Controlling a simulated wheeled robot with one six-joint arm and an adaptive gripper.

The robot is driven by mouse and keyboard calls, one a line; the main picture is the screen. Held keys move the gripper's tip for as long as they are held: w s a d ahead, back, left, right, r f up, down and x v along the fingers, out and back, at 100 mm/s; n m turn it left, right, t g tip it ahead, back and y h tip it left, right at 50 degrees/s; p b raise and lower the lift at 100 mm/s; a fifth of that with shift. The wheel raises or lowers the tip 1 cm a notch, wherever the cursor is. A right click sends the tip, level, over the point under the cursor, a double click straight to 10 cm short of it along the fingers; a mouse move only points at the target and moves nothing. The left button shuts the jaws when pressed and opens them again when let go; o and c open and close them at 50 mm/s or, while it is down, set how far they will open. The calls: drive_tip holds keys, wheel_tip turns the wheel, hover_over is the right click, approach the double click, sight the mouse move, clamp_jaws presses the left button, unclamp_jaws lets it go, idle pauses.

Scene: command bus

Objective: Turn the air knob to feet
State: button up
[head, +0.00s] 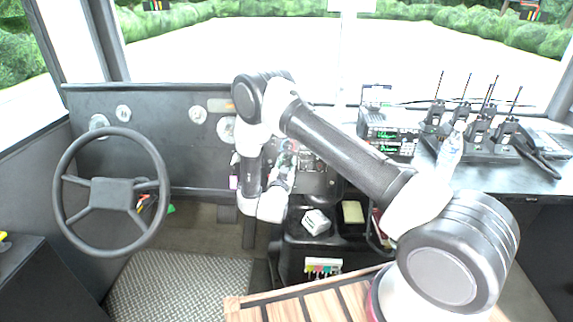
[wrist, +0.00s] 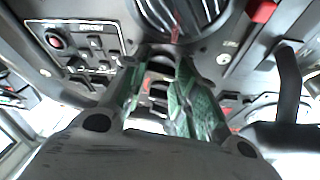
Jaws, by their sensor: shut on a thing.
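My gripper (head: 288,152) is at the dark dashboard panel, right of the steering wheel, with my wrist and forearm in front of it. In the wrist view, its two green-padded fingers (wrist: 163,58) reach up to the panel just below a round dark vent (wrist: 182,12). The fingers are shut on a small dark thing at their tips, which seems to be the air knob. The fingertips hide most of it. Its pointer and the feet mark cannot be made out.
A switch panel with a red button (wrist: 57,42) lies left of the fingers in the wrist view. The steering wheel (head: 111,190) stands left of my arm. A radio unit (head: 390,135) and several handheld radios (head: 478,130) stand on the right counter. A console (head: 320,250) sits below my wrist.

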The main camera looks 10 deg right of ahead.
idle(0.4)
drive_tip(key=o, duration=1)
drive_tip(key=v, duration=1.2)
drive_tip(key=shift+a, duration=0.1)
drive_tip(key=shift+s, duration=0.1)
